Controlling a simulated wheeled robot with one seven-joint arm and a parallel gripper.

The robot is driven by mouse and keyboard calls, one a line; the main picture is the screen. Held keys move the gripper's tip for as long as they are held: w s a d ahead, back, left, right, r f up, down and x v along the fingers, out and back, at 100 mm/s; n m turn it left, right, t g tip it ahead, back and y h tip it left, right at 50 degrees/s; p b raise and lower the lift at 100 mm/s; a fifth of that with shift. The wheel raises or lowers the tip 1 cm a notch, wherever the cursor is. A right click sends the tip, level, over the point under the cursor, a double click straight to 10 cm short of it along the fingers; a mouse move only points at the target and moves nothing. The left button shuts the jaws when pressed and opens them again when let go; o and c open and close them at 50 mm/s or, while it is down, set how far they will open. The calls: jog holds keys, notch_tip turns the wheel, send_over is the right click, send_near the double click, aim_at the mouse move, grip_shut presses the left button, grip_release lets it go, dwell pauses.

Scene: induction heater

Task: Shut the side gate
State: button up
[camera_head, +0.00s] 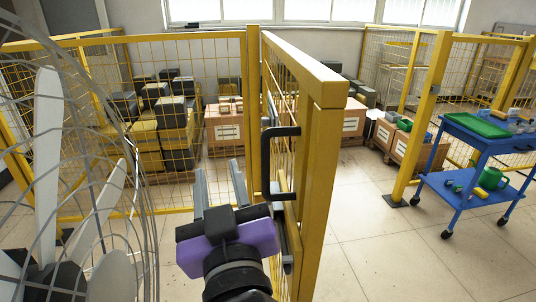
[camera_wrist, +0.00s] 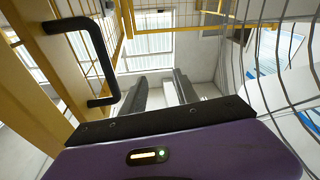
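The side gate (camera_head: 322,190) is a yellow-framed mesh panel. It stands open, swung toward me from the fence post (camera_head: 252,110), with a gap to its right. Its black U-shaped handle (camera_head: 268,165) is on the face toward my gripper and also shows at the left in the wrist view (camera_wrist: 103,62). My gripper (camera_head: 217,175) has a purple body and is left of the handle, apart from it. In the wrist view the two grey fingers (camera_wrist: 160,88) are spread with nothing between them.
A fan with a wire cage (camera_head: 75,190) stands close on the left. Behind the fence are stacked black and yellow crates (camera_head: 172,115) and cardboard boxes (camera_head: 224,130). A blue trolley (camera_head: 465,155) stands at the right beside a yellow post (camera_head: 420,120).

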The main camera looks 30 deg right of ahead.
aim_at(268, 149)
jog(key=d+m+g+h, duration=0.1)
jog(key=d+m+h, duration=0.1)
jog(key=s+d+m+g+h, duration=0.1)
jog(key=d+m+g+h, duration=0.1)
jog(key=s+d+m+g+h, duration=0.1)
jog(key=d+m, duration=0.1)
jog(key=shift+r+g+h, duration=0.3)
jog(key=shift+r+h, duration=0.05)
jog(key=shift+h, duration=0.05)
jog(key=x, duration=0.7)
jog(key=shift+w+d, duration=0.2)
grip_shut()
dwell(0.8)
